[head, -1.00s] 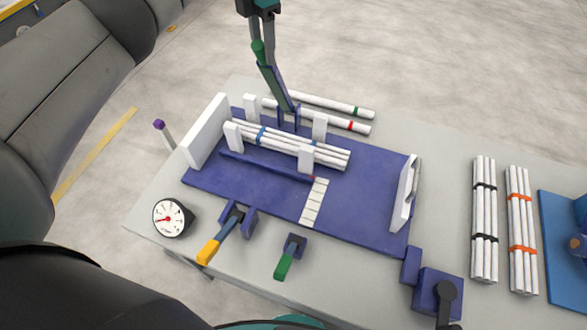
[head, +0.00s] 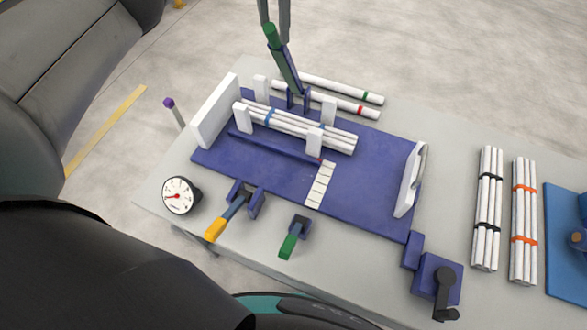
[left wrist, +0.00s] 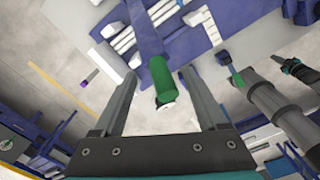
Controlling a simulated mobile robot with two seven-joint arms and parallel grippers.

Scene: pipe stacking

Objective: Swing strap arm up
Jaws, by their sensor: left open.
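The strap arm (head: 285,70) is a blue bar with a green grip (head: 272,38). It stands up at a tilt from its hinge at the back edge of the blue fixture (head: 375,165), clear of the white pipes. My left gripper (head: 274,22) is open at the top of the head view, at the upper end of the grip, holding nothing. In the left wrist view the green grip (left wrist: 161,80) lies in the gap between my open fingers, apart from both. White pipes (head: 300,128) with blue bands lie between white posts. My right gripper does not show.
Loose white pipes (head: 340,88) lie behind the fixture. A gauge (head: 180,195), a yellow-handled lever (head: 217,228) and a green-handled lever (head: 289,244) stand along the front. A crank box (head: 432,275) is front right, with banded pipe bundles (head: 488,210) beyond.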

